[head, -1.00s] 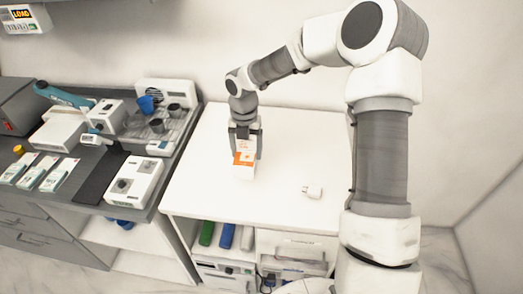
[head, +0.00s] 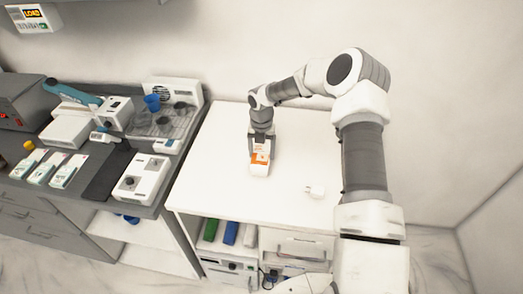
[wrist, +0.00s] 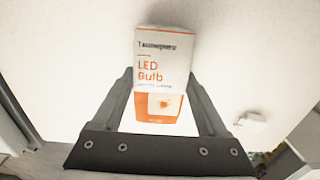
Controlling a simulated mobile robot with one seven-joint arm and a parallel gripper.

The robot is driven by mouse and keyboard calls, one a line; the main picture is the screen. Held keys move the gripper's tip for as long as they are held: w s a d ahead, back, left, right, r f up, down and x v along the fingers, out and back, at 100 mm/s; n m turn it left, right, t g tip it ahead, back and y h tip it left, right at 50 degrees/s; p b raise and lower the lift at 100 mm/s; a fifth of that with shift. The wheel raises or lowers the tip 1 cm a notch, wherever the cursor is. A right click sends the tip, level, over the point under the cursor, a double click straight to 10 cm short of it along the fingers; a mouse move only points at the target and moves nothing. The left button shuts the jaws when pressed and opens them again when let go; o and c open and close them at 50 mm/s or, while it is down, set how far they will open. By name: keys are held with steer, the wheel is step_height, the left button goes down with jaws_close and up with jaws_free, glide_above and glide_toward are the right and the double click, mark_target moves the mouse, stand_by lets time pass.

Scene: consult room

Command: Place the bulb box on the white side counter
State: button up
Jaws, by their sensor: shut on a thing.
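The bulb box (head: 260,160) is a small white and orange carton, labelled "LED Bulb" in the wrist view (wrist: 163,66). My gripper (head: 261,146) is over the white side counter (head: 220,180) with its fingers on either side of the box. In the wrist view the fingers (wrist: 160,95) are closed on the box's sides. The box is upright at the middle of the counter top. I cannot tell whether its base touches the surface.
The grey counter (head: 85,195) at left holds a tray with cups (head: 165,120), a white device (head: 140,178) and several small boxes. The counter top around the box is mostly clear.

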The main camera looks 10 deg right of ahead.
mark_target(261, 151)
steer(key=o, duration=1.2)
steer(key=shift+o, duration=0.2)
step_height(261, 151, up, 12)
steer(key=b, duration=0.1)
steer(key=shift+r, duration=0.1)
